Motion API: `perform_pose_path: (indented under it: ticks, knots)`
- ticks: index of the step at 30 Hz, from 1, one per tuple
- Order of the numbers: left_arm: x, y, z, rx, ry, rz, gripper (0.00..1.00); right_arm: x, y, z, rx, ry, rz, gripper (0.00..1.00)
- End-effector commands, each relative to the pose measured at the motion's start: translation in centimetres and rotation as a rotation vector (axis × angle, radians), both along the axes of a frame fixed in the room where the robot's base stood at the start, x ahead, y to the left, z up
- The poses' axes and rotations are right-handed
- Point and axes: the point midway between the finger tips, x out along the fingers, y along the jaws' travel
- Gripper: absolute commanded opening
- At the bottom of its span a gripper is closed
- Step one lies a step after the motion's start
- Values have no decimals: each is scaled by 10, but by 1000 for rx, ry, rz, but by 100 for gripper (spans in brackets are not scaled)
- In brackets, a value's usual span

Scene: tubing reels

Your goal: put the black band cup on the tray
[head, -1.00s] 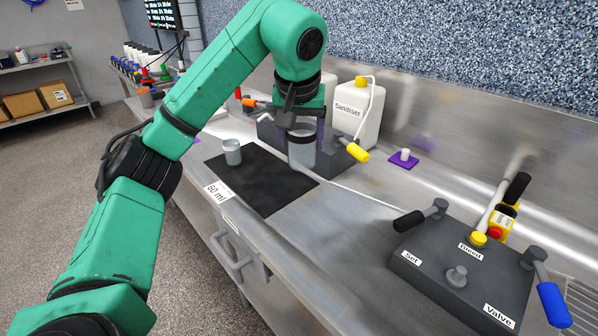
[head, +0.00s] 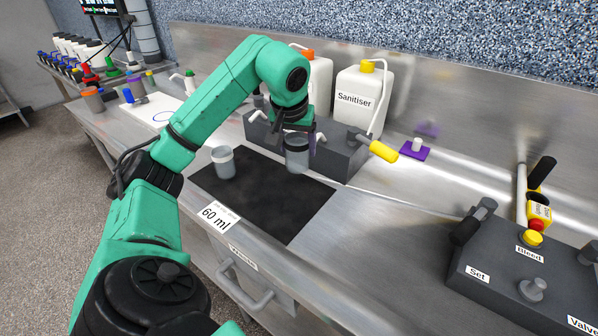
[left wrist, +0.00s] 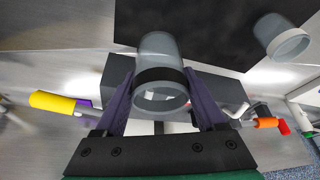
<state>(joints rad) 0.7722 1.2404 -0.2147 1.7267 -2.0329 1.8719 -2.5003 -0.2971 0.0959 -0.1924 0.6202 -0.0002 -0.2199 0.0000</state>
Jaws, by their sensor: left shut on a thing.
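My left gripper (head: 297,135) is shut on the black band cup (head: 297,160), a clear grey cup with a dark band near its rim. The cup looks upright, over the back right part of the black mat (head: 262,200); I cannot tell how far above it. In the left wrist view the cup (left wrist: 160,60) sits between the purple fingers (left wrist: 160,112), its black band close to them. A white flat board (head: 150,112), possibly the tray, lies further left on the bench, partly hidden by my arm. My right gripper is not in view.
Another grey cup (head: 223,165) stands on the mat to the left, near the "60 ml" label (head: 220,215). A dark block with a yellow-handled lever (head: 383,152) and the Sanitiser container (head: 358,98) stand behind. A control block (head: 500,260) is at right.

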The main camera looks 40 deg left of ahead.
Motion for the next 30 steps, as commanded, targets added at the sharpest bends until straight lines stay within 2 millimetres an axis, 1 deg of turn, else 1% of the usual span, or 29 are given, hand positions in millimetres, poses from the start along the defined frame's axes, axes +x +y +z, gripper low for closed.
perform_pose_path:
  ticks: [1, 3, 8, 9, 12, 14, 20, 23, 24, 25, 26, 30]
  knots:
    - [-1, 0, -23, 1, 7, 0, 11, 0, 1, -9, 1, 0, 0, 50]
    - [-1, 0, -41, 1, 7, 0, 11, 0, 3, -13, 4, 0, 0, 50]
    - [-1, 0, -64, 0, 3, -1, 11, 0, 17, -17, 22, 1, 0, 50]
    - [-1, 0, -72, -1, 4, -2, 11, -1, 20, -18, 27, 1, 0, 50]
    - [-1, 0, -89, -2, 4, -1, 11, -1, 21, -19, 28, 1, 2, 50]
    - [0, 0, -92, -2, 1, 0, 11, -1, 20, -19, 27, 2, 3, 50]
    - [0, 0, -92, -1, 0, 0, 11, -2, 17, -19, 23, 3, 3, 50]
    - [0, 0, -95, 0, 0, 0, 11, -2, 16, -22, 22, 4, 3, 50]
    - [0, 0, -95, -1, 0, 0, 83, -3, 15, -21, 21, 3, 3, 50]
    - [0, 0, -94, -1, 0, 0, 95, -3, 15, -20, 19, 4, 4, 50]
    - [0, 0, -94, -1, 0, 0, 100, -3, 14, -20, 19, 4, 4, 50]
    - [0, 0, -94, -1, 0, 0, 100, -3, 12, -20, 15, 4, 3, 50]
